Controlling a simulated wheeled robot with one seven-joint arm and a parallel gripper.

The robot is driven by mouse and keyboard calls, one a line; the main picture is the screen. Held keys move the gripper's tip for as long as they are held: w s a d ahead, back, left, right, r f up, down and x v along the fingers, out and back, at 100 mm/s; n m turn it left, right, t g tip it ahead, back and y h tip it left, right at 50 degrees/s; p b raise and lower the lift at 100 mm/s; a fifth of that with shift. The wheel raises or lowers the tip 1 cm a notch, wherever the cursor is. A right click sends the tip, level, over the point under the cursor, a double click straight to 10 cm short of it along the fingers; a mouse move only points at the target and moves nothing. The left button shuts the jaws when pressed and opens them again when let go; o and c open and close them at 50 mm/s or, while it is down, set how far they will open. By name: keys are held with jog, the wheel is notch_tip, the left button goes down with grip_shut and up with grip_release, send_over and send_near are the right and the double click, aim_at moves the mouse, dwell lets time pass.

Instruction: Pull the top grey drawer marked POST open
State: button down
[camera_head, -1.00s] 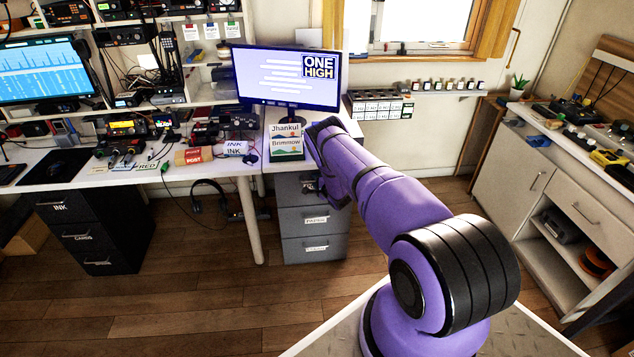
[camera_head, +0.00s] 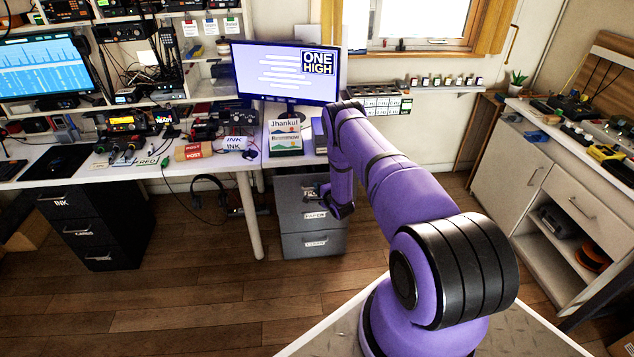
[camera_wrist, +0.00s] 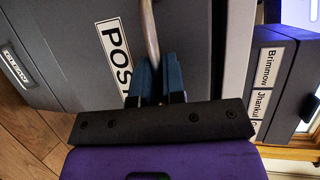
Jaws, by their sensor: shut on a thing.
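The grey drawer cabinet (camera_head: 296,222) stands under the white desk in the head view, its top drawer partly hidden by my arm. In the wrist view the top drawer's grey front (camera_wrist: 75,75) carries a white POST label (camera_wrist: 115,45). Its curved silver handle (camera_wrist: 151,40) passes between the blue fingers of my gripper (camera_wrist: 160,82). My gripper is shut on this handle. In the head view my gripper (camera_head: 322,192) is at the cabinet front, mostly hidden by my purple wrist. I cannot tell whether the drawer stands out from the cabinet.
A lower drawer label (camera_head: 315,215) shows below my gripper. A black drawer cabinet (camera_head: 95,230) stands to the left, and a white desk leg (camera_head: 249,215) is beside the grey cabinet. The wooden floor (camera_head: 200,290) in front is clear. A white counter (camera_head: 560,190) stands at the right.

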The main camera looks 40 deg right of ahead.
jog(key=s+a, duration=0.4)
jog(key=s, duration=0.4)
jog(key=s+a, duration=0.5)
jog(key=s, duration=0.3)
jog(key=shift+a, duration=0.1)
jog(key=c, duration=1.2)
grip_release()
jog(key=shift+c, duration=0.2)
jog(key=v, duration=1)
jog(key=shift+s, duration=0.35)
